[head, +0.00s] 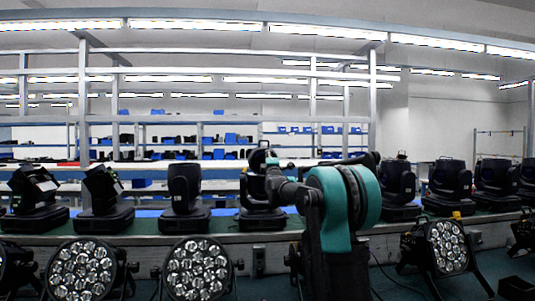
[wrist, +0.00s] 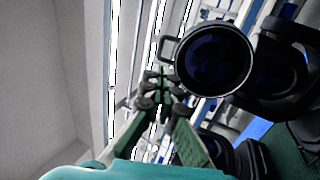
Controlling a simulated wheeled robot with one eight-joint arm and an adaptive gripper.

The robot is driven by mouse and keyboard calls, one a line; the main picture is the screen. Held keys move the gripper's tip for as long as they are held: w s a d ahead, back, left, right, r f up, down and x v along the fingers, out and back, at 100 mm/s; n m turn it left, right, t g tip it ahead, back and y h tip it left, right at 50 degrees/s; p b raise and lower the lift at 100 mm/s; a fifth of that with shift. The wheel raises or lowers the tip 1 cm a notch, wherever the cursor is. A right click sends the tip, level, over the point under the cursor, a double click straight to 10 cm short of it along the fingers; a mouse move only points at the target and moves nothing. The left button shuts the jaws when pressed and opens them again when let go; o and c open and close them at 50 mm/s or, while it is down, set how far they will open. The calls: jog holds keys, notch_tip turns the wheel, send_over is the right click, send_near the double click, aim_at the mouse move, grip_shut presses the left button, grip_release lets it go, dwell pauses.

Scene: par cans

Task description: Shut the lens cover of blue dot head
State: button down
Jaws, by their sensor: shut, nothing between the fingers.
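A moving head with a round, open lens (wrist: 214,60) fills the upper right of the wrist view, its dark blue glass facing the camera. A small square loop (wrist: 168,48) sticks out from the left of the lens rim; I cannot tell whether it belongs to the lens cover. My gripper (wrist: 161,84) is shut and empty, left of and slightly below the lens in the picture; contact cannot be made out. In the head view, a moving head (head: 257,217) stands behind my arm, which partly hides it. No blue dot can be made out on any head.
Several more black moving heads stand along the bench (head: 145,240), including one (head: 184,200) to the left and one (head: 398,190) to the right of my arm. Several par cans (head: 197,268) stand in front. Shelves with blue bins fill the back.

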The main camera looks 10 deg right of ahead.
notch_tip(320, 180, up, 5)
send_over(263, 158)
jog(key=s, duration=0.3)
jog(key=shift+w+d+f, duration=0.1)
jog(key=shift+w+d, duration=0.05)
jog(key=shift+d, duration=0.1)
